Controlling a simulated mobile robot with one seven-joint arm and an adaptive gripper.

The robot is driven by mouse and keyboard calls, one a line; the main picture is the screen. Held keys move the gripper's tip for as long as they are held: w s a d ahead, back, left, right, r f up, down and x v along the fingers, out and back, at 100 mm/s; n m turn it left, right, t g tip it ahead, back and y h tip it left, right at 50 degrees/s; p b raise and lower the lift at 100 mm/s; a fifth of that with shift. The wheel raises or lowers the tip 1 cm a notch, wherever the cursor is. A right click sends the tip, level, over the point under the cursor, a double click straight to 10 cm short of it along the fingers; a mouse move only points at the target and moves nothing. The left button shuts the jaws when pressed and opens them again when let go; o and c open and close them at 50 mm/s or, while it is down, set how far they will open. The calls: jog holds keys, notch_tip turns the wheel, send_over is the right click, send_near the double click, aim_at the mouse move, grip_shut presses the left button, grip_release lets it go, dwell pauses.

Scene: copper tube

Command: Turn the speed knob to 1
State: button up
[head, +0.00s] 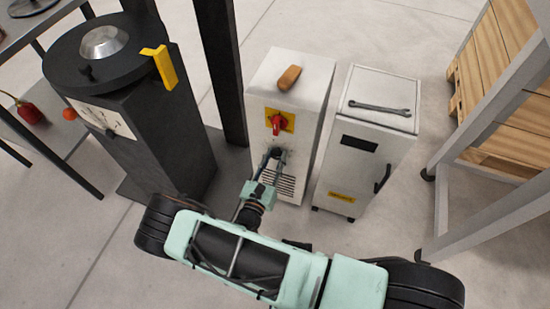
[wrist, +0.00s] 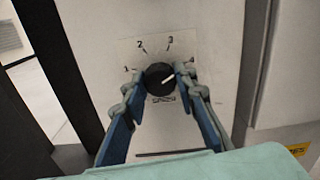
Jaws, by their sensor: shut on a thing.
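The speed knob (wrist: 160,78) is a round black dial on a pale panel. It shows in the wrist view, with the numbers 1 to 4 in an arc around it from left to right. Its white pointer mark slants right and slightly up, towards the 4. My gripper (wrist: 159,80) has one finger on each side of the knob and is shut on it. In the head view my gripper (head: 276,154) reaches the front of the white cabinet (head: 316,110), below a red switch; the knob is hidden there.
The red switch (head: 277,123) on its yellow plate sits just above my gripper. A second white cabinet (head: 350,188) with a wrench (head: 379,107) stands close at right. A dark machine (head: 170,130) stands at left.

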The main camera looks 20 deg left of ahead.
jog(key=n+b, duration=0.1)
jog(key=n, duration=0.6)
jog(key=n+b, duration=0.1)
jog(key=n, duration=0.5)
jog(key=shift+f+n, duration=0.1)
jog(key=shift+n, duration=0.2)
jog(key=n, duration=0.7)
jog(key=shift+b, duration=0.35)
jog(key=n, duration=0.6)
jog(key=shift+n, duration=0.3)
jog(key=o, duration=1.2)
jog(key=shift+c, duration=0.2)
jog(key=s, duration=0.7)
jog(key=shift+s+a, duration=0.25)
jog(key=shift+a, duration=0.05)
